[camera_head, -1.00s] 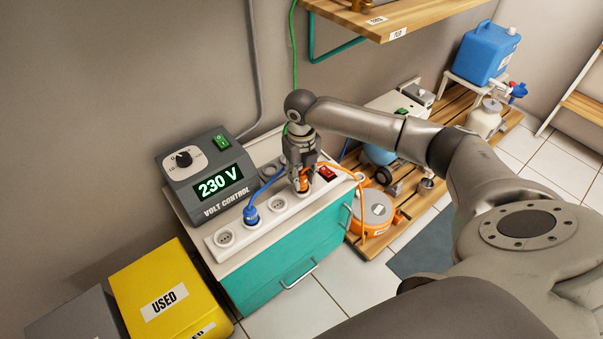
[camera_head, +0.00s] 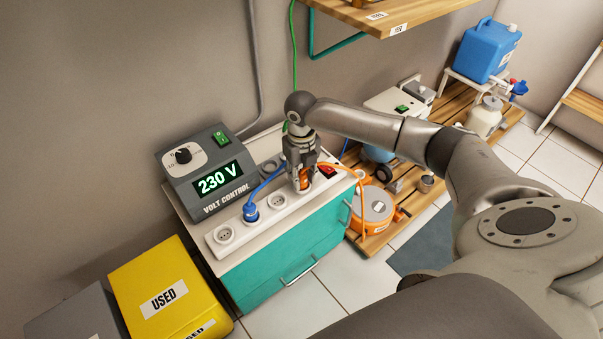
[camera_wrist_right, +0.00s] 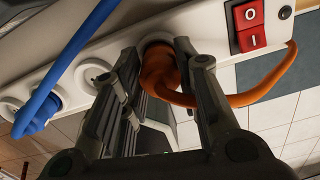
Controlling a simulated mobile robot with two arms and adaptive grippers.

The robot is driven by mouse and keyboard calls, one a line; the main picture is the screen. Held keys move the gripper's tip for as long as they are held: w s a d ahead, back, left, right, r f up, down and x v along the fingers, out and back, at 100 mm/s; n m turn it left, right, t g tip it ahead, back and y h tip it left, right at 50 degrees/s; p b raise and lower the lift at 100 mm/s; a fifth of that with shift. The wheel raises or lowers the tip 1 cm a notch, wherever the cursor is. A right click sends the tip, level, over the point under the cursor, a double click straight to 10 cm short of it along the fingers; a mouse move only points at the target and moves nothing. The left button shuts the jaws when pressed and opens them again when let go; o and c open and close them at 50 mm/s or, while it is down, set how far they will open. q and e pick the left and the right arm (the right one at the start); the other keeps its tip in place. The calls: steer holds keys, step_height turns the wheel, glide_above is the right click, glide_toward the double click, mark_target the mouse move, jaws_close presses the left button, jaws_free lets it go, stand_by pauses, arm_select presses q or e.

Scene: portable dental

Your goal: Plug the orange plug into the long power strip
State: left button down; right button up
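The long white power strip (camera_head: 233,228) lies along the front edge of the cabinet top. My right gripper (camera_head: 305,183) points down over its right part. It is shut on the orange plug (camera_head: 307,178), with a finger on either side. In the right wrist view the orange plug (camera_wrist_right: 158,66) sits between the fingers of my right gripper (camera_wrist_right: 158,50), at a round socket near the red switch (camera_wrist_right: 246,27). How deep it sits is hidden. An orange cable (camera_wrist_right: 262,92) bends from it to the right. My left gripper is not in view.
A blue plug (camera_head: 251,213) sits in the strip to the left, its blue cable close to my gripper. Round sockets on either side of it are empty. The volt control box (camera_head: 222,200) reading 230 V stands behind. A wooden shelf (camera_head: 410,17) hangs above.

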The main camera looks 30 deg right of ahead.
steer(key=o, duration=0.4)
steer(key=shift+o, duration=0.2)
steer(key=shift+r, duration=0.1)
step_height(320, 180, up, 12)
